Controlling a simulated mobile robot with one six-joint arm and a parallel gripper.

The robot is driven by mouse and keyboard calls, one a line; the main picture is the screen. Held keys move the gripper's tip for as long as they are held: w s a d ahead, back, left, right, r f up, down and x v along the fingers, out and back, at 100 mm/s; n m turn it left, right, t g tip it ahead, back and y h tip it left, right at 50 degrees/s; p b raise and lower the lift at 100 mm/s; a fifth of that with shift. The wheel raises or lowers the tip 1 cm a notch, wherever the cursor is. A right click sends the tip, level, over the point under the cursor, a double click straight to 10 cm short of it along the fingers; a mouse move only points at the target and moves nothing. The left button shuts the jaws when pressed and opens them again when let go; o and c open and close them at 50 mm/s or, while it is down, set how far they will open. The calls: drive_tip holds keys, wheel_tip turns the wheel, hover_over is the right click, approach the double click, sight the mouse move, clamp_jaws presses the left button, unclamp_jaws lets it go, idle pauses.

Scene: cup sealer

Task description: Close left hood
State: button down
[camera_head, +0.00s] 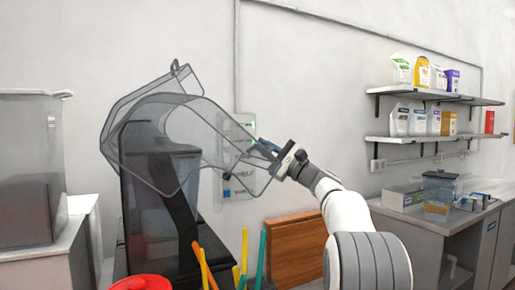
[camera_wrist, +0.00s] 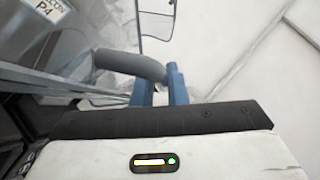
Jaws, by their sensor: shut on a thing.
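A clear hood (camera_head: 140,98) with dark edges is raised over a dark machine (camera_head: 158,200) left of centre in the head view. It tilts up and its front part reaches right to my gripper (camera_head: 264,150). In the wrist view, the blue fingers of my gripper (camera_wrist: 160,88) are at the end of a thick grey handle (camera_wrist: 130,64) on the hood, and are shut on it. The exact contact between fingers and handle is partly hidden. Another clear hood (camera_head: 28,160) sits lowered at the far left.
Coloured sticks (camera_head: 262,255) and a red round thing (camera_head: 142,283) stand in front of the machine. A brown board (camera_head: 295,248) leans at the wall. A counter (camera_head: 445,222) with a container (camera_head: 438,192) and shelves (camera_head: 425,138) with bags are at right.

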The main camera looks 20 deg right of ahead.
drive_tip(key=a+f+b, duration=0.2)
drive_tip(key=f+b, duration=0.5)
drive_tip(key=f, duration=0.2)
drive_tip(key=s+a+f+m+t+b, duration=0.1)
drive_tip(key=a+f+b, duration=0.2)
drive_tip(key=f+b, duration=0.5)
drive_tip(key=shift+f, duration=0.4)
drive_tip(key=shift+r, duration=0.1)
drive_tip(key=c, duration=1.7)
unclamp_jaws()
drive_tip(key=shift+c, duration=0.2)
drive_tip(key=v, duration=0.8)
